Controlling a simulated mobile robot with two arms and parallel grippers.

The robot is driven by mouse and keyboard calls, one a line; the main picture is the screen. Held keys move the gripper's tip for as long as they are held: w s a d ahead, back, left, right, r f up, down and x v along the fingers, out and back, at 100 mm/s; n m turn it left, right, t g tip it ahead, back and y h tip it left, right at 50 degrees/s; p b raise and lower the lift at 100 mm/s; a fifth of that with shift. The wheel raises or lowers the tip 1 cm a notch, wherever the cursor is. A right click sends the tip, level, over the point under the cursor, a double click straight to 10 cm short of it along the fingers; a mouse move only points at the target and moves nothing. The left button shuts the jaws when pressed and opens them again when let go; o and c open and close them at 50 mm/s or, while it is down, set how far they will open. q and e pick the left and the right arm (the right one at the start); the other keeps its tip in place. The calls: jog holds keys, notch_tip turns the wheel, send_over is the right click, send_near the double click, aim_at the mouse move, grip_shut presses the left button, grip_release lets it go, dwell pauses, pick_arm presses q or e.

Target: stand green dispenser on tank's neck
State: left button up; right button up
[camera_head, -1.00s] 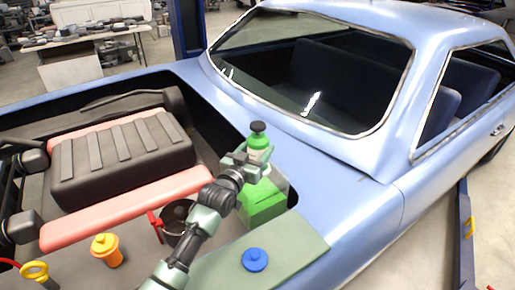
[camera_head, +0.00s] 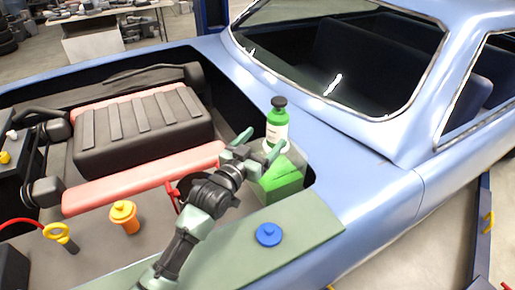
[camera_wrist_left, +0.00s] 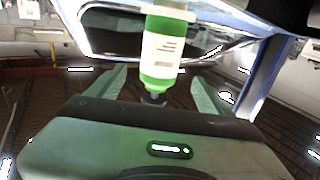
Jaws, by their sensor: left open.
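The green dispenser (camera_head: 277,128), a bottle with a white label and black cap, stands about upright on top of the green tank (camera_head: 283,183). A white ring shows around its foot; the neck itself is mostly hidden. My left gripper (camera_head: 264,141) is open, with its fingers spread apart just in front of the dispenser. In the left wrist view the dispenser (camera_wrist_left: 160,62) appears cap-down between the open fingers (camera_wrist_left: 156,76), with gaps on both sides. My right gripper is not in view.
A blue cap (camera_head: 268,235) lies on the green mat (camera_head: 305,222) over the fender. An orange cap (camera_head: 123,212), a yellow-ringed dipstick (camera_head: 58,232) and a red bar (camera_head: 150,178) lie left of my arm. The black ribbed engine cover (camera_head: 145,130) is behind. The windshield stands beyond the dispenser.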

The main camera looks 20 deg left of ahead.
pick_arm(q)
jog(key=shift+v, duration=1.5)
